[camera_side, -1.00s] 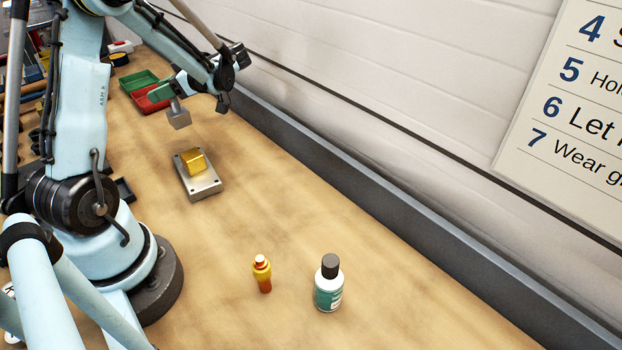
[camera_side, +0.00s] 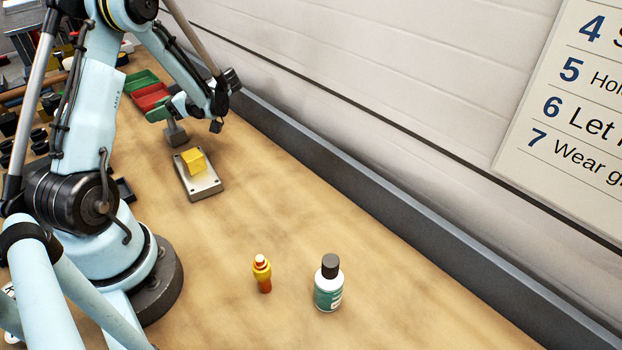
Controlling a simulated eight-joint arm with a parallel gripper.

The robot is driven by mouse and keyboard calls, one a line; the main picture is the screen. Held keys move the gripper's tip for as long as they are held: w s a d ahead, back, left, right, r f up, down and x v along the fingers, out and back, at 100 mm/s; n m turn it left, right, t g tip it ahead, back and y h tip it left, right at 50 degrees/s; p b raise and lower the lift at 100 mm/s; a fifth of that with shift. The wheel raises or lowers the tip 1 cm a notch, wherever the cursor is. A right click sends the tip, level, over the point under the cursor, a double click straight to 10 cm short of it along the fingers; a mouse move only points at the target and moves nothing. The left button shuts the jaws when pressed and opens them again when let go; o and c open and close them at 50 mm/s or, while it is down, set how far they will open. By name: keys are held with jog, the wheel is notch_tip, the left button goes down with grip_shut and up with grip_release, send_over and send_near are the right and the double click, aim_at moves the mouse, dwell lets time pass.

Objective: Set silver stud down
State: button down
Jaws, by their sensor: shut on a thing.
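The silver stud, a small grey block (camera_side: 177,138), is in the jaws of my gripper (camera_side: 173,124), which points down from the arm. The stud is low, close to the wooden bench top, just behind the far edge of a silver plate (camera_side: 207,188). I cannot tell whether its underside touches the bench. A yellow block (camera_side: 193,162) sits on the plate, in front of the stud and apart from it in the picture. The fingertips are small and partly hidden.
Red (camera_side: 151,97) and green (camera_side: 141,79) trays stand behind my gripper. A dark rail (camera_side: 370,192) runs along the wall. The middle bench is clear.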

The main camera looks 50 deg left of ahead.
jog(key=c, duration=0.6)
grip_release()
jog(key=w+d+r+m+t, duration=0.2)
jog(key=w+d+r+m, duration=0.15)
jog(key=w+d, duration=0.2)
jog(key=w+d+r+m+t, duration=0.3)
jog(key=w+d+m, duration=0.1)
jog(key=d, duration=0.3)
jog(key=s+d+m+t+h, duration=0.1)
jog(key=d+m+t+h, duration=0.4)
jog(key=d+m, duration=0.4)
jog(key=d+r+m+t+h, duration=0.1)
jog(key=d+m+t+h, duration=0.3)
jog(key=d+m, duration=0.6)
jog(key=d+t, duration=0.2)
jog(key=d, duration=0.1)
jog(key=shift+s+d+t+h, duration=0.3)
jog(key=shift+s+d+h, duration=0.1)
